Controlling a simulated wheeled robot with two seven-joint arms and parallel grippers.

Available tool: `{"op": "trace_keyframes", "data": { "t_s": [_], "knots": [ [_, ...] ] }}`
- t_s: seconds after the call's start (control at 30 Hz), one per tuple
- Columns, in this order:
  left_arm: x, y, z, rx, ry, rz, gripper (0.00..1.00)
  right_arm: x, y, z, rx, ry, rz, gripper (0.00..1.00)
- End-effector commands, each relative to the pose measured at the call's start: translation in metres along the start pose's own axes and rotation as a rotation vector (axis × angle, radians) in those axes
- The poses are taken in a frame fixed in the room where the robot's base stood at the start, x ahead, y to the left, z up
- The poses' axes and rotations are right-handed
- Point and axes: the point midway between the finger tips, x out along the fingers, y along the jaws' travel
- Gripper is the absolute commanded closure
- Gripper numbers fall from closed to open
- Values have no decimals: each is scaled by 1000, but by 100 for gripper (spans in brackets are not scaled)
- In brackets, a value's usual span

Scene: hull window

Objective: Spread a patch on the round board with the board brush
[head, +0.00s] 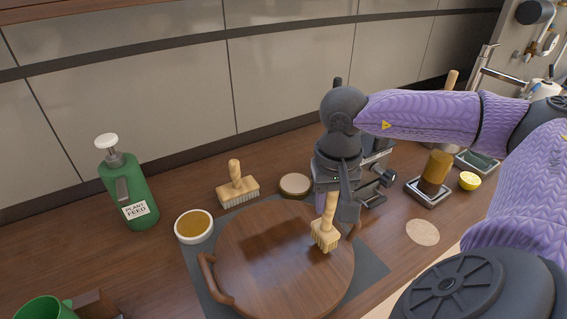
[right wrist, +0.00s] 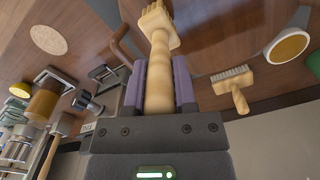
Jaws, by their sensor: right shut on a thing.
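The round board (head: 270,275) is dark wood with a side handle and lies on a dark mat. My right gripper (head: 338,200) is shut on the handle of a wooden brush (head: 324,236), bristles down over the board's right part. The held brush also fills the middle of the right wrist view (right wrist: 158,70). I cannot tell whether its bristles touch the board. A white bowl (head: 180,236) of amber liquid stands at the board's upper left. A second, wider brush (head: 238,190) stands bristles down behind the board. My left gripper is out of view.
A green plant feed bottle (head: 130,190) stands at the left. A small round dish (head: 295,185) sits behind the board. To the right are an amber jar (head: 435,170) on a tray, a cut lemon (head: 469,181) and a pale disc (head: 422,232). Cabinet fronts close off the back.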

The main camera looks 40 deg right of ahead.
Motion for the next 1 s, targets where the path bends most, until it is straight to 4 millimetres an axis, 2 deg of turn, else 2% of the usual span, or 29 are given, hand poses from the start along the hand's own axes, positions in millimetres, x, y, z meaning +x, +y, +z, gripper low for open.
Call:
{"op": "trace_keyframes", "data": {
  "t_s": [0.37, 0.67, 1.0],
  "knots": [
    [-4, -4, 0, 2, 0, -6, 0, -5, 0, 0, 0, 1, -1, 100],
    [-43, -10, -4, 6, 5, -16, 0, -53, 0, 0, 0, 2, -2, 100],
    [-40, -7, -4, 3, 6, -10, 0, -50, 0, 0, 0, 0, 0, 100]
  ]
}}
